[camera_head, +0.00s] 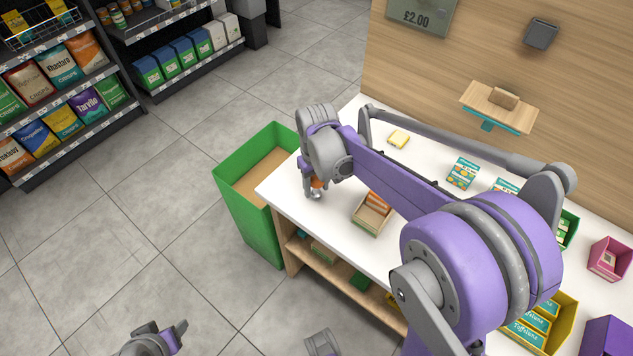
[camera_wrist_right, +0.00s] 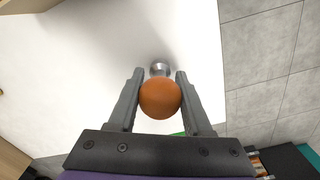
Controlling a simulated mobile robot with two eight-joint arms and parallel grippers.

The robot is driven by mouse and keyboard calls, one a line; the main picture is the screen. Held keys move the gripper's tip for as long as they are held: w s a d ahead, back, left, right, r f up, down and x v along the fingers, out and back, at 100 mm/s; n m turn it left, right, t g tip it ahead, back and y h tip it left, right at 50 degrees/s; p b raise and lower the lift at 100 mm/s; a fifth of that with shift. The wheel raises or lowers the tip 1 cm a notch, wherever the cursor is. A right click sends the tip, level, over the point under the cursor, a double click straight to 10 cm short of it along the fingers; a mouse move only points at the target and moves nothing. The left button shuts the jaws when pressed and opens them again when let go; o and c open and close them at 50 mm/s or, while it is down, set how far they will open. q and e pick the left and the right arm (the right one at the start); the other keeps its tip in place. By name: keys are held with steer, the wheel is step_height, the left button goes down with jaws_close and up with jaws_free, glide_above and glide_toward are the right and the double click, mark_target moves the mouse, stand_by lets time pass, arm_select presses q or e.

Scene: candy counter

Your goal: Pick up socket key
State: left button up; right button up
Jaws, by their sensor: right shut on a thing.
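The socket key (camera_wrist_right: 160,99) has a round orange handle and a metal end that points away from the wrist camera. It is between the two fingers of my right gripper (camera_wrist_right: 159,76), which is shut on it. In the head view, the right gripper (camera_head: 314,188) is low over the left end of the white counter, and a bit of the orange handle shows there. I cannot tell whether the metal end touches the counter. My left gripper (camera_head: 158,342) is at the bottom edge of the head view, over the floor, partly cut off.
A small wooden box (camera_head: 368,219) stands on the white counter (camera_head: 337,222), right of the right gripper. A yellow block (camera_head: 398,139) lies farther back. A green open bin (camera_head: 238,205) stands against the counter's left end. My right arm hides part of the counter.

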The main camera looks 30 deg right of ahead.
jaws_close()
step_height(320, 180, up, 10)
steer(key=shift+r+p, duration=0.1)
steer(key=shift+p, duration=0.4)
steer(key=o, duration=0.6)
jaws_free()
jaws_close()
